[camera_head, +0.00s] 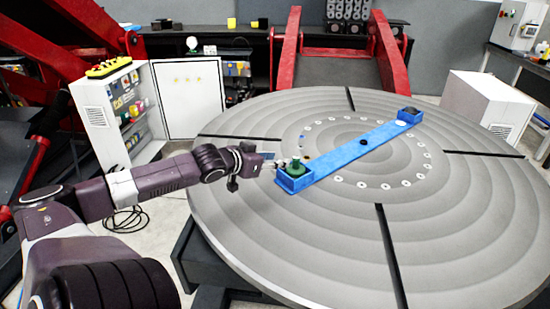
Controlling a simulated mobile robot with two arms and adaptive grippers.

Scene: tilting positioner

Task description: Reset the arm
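A long flat blue arm (345,155) lies diagonally across the round grey table. Its near-left end carries a blue open box (296,184) with a green knob-like object (294,168) in it. Its far-right end carries a second blue box (409,116) with a dark item in it. My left gripper (281,164) reaches in from the left at the near box, right beside the green object. Whether its fingers touch or hold the object is too small to tell. My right gripper does not show.
The grooved round table (470,200) fills the right side; most of its top is clear. Red supports (288,50) rise behind it. An open white cabinet (185,98) stands at left, and a white box (485,105) at right. Cables lie on the floor (125,220).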

